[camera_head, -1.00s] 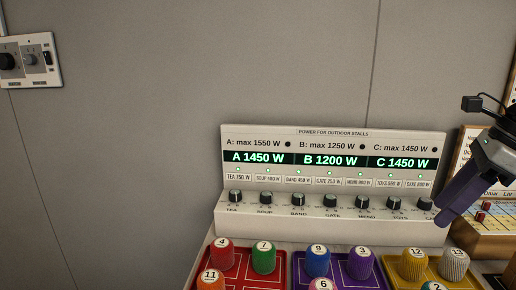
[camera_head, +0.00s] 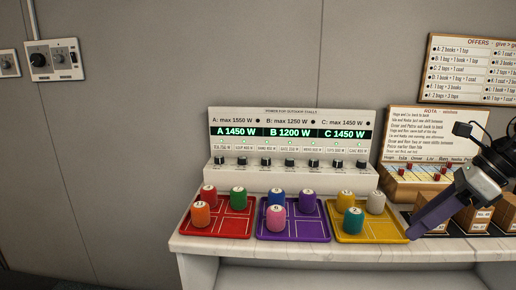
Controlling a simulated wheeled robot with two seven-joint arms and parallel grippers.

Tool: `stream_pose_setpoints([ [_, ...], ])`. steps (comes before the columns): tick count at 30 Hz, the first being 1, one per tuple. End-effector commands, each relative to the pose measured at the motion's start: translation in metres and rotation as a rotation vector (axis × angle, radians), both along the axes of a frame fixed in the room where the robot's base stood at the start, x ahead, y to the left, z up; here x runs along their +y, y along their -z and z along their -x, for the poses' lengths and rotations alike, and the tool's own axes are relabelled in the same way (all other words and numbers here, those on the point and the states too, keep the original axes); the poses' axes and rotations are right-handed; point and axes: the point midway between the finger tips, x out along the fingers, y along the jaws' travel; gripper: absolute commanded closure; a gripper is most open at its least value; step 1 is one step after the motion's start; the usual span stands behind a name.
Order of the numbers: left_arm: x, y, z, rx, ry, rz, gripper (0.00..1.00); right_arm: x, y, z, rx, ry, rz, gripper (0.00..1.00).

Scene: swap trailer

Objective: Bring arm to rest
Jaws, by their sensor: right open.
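The white power panel (camera_head: 372,180) stands against the wall with a row of several black knobs. The mend knob (camera_head: 314,163) is the fifth from the left; its exact pointer direction is too small to read. The green displays (camera_head: 291,133) read A 1450 W, B 1200 W and C 1450 W. My right gripper (camera_head: 416,230) has purple fingers and is open and empty, to the right of and in front of the panel, by the yellow tray's right edge. It is well apart from the mend knob. My left gripper is not in view.
Red (camera_head: 218,232), purple (camera_head: 293,235) and yellow (camera_head: 371,237) trays with numbered pegs stand in front of the panel on a white counter (camera_head: 230,247). A rota board (camera_head: 445,128) and brown boxes (camera_head: 470,219) are at right. A wall switch plate (camera_head: 54,60) is at left.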

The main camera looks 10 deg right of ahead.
Motion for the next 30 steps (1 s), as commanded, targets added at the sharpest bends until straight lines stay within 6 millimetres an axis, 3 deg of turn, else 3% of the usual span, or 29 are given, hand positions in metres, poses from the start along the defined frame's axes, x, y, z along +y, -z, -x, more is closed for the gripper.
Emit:
stream_pose_setpoints([
  [11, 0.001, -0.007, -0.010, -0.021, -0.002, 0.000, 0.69, 0.040, 0.087, -0.009, 0.026, 0.369, -0.556, 0.53],
  [18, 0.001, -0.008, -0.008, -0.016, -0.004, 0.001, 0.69, 0.069, 0.178, -0.001, 0.184, 0.940, -1.141, 0.53],
  [22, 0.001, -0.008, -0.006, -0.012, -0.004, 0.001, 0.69, 0.086, 0.237, 0.020, 0.337, 1.313, -1.418, 0.53],
  [25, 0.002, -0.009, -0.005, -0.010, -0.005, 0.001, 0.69, 0.108, 0.286, 0.047, 0.490, 1.617, -1.596, 0.53],
  [30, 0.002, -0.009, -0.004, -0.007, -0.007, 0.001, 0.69, 0.174, 0.356, 0.105, 0.812, 2.135, -1.791, 0.53],
])
